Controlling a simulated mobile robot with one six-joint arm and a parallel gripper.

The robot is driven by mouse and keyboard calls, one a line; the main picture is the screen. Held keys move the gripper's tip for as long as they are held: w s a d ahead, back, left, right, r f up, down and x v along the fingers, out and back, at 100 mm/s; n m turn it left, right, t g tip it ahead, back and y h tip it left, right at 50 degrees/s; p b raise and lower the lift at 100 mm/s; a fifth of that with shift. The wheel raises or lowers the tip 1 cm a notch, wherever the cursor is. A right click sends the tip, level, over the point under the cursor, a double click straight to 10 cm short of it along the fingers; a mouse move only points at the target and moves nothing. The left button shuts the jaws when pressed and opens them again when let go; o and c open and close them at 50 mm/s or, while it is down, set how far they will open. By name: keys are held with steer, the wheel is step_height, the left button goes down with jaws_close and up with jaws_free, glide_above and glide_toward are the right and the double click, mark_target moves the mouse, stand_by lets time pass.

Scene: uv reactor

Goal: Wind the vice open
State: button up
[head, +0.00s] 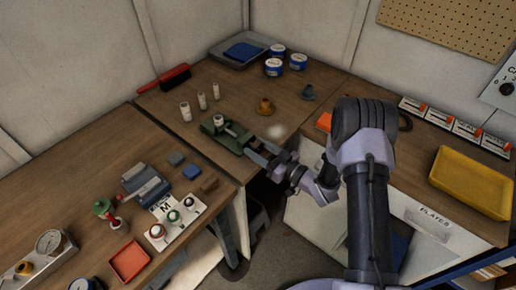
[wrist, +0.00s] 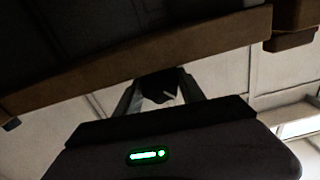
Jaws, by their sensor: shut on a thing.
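The green vice (head: 236,144) sits near the front edge of the middle bench, with a small pale cylinder (head: 219,120) at its far end. My gripper (head: 254,152) is at the near right end of the vice, by the bench edge. In the wrist view the two fingers of my gripper (wrist: 160,88) are on either side of a dark thing (wrist: 158,87), which looks like the vice's handle end. My gripper is shut on it. The handle's shape and how far the jaws stand apart are too small to tell.
Several pale cylinders (head: 202,102) stand behind the vice. An orange-brown knob-like piece (head: 265,106) and a grey one (head: 308,92) stand to its right. A red brush (head: 174,76) lies at the back left. The right bench holds a yellow tray (head: 470,184).

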steer(key=shift+f+b, duration=0.1)
steer(key=shift+b, duration=0.2)
steer(key=n+b, duration=0.2)
steer(key=n, duration=0.1)
steer(key=shift+f+n, duration=0.1)
steer(key=shift+n, duration=0.2)
steer(key=shift+n+b, duration=1.1)
steer(key=o, duration=1.4)
steer(key=shift+s, duration=0.1)
